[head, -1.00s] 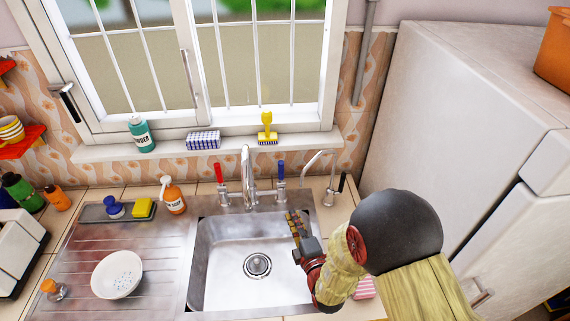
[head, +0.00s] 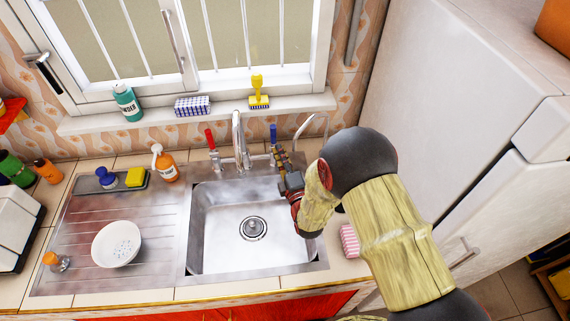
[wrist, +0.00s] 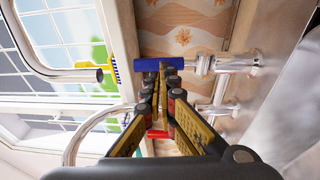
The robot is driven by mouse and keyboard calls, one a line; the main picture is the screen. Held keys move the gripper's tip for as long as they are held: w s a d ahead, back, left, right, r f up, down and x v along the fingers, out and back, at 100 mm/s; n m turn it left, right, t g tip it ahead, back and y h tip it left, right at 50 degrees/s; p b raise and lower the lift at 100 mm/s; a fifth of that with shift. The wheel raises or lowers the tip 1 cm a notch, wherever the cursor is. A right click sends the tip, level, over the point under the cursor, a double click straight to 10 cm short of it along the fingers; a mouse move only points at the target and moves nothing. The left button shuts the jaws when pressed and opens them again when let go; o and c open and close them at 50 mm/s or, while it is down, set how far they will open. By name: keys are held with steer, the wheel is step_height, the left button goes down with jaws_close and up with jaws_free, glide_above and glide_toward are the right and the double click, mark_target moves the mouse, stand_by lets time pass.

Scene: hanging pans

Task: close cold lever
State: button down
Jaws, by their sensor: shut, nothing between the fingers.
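The blue cold lever (head: 273,133) stands upright on the right side of the mixer tap (head: 240,145). In the wrist view the blue lever (wrist: 190,67) lies across the picture just at or beyond my fingertips. My gripper (head: 278,152) is shut and empty, with its tips close below and beside the blue lever in the head view. The wrist view also shows my gripper (wrist: 160,72). I cannot tell whether the fingertips touch the lever. The red lever (head: 210,139) stands upright on the left; part of it shows in the wrist view (wrist: 157,134).
A thin curved side tap (head: 312,120) stands right of the blue lever. The empty sink (head: 220,245) lies below my gripper. A large white fridge (head: 450,100) bounds the right side.

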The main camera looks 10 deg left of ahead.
mark_target(275, 136)
steer(key=shift+x, duration=1.8)
steer(key=shift+w+a+b, duration=0.15)
steer(key=shift+w+b, duration=0.3)
steer(key=shift+b, duration=0.25)
steer(key=shift+w+r, duration=0.15)
steer(key=shift+w, duration=0.05)
steer(key=shift+a+r, duration=0.1)
steer(key=shift+r, duration=0.15)
steer(key=shift+b, duration=0.3)
